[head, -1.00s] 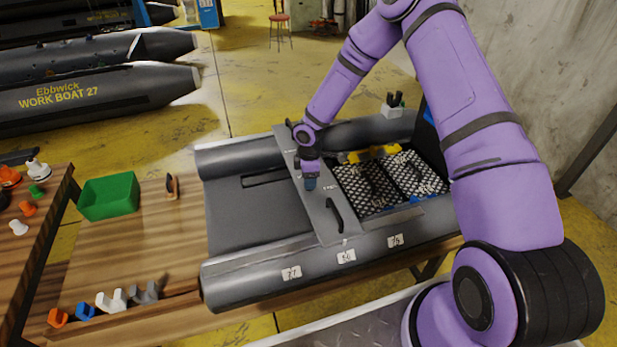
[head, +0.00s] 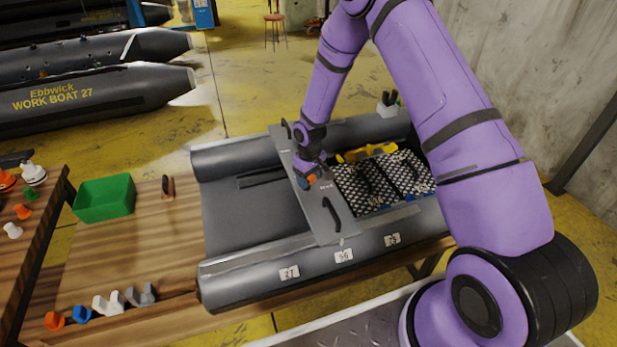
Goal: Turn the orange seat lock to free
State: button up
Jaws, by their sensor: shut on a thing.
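The orange seat lock (head: 311,179) shows as a small orange patch on the grey seat board (head: 318,212) that lies across the boat section. My gripper (head: 306,180) is down at the lock, shut on it, and its fingers hide most of it. Small labels are printed on the board beside the lock, too small to read. How far the lock is turned cannot be told.
A black handle (head: 332,213) stands on the board in front of my gripper. Dark textured panels (head: 385,180) and a yellow part (head: 366,152) lie to the right. A green bin (head: 105,197) and several coloured fittings are on the wooden bench at left.

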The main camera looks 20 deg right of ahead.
aim_at(310, 179)
jog(key=m, duration=0.4)
jog(key=shift+s+m, duration=0.25)
jog(key=shift+m, duration=0.05)
dwell(0.5)
jog(key=o, duration=0.9)
notch_tip(310, 179, up, 11)
jog(key=shift+f, duration=0.1)
